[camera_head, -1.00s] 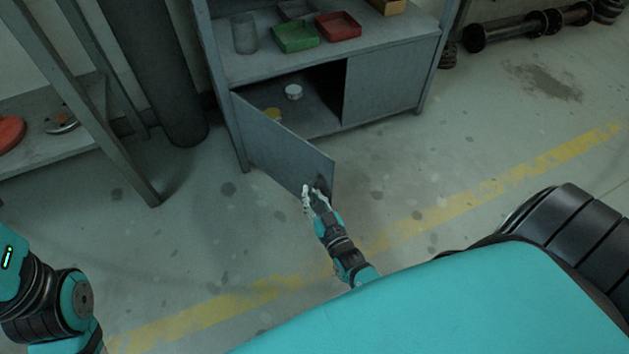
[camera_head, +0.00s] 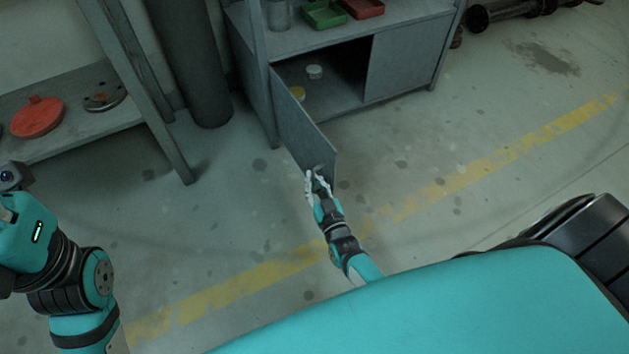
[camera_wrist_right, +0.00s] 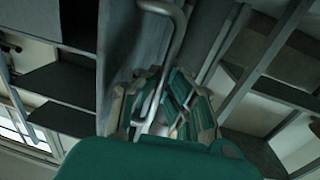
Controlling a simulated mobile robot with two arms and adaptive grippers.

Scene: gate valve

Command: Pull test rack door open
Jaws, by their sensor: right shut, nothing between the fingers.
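The rack door (camera_head: 302,125) is a grey panel, hinged at its left and swung well open. Its free edge points toward me. My right gripper (camera_head: 317,177) is at that free edge and is shut. In the right wrist view the curved metal door handle (camera_wrist_right: 179,45) runs down beside and behind the fingers (camera_wrist_right: 165,95); its exact contact with them is hard to tell.
The rack's top carries a green tray (camera_head: 325,14) and a red tray (camera_head: 362,7). A shelf (camera_head: 80,135) at left holds a red round part (camera_head: 37,117) and a metal flange (camera_head: 104,96). The floor before the door is clear, with a yellow stripe (camera_head: 285,268).

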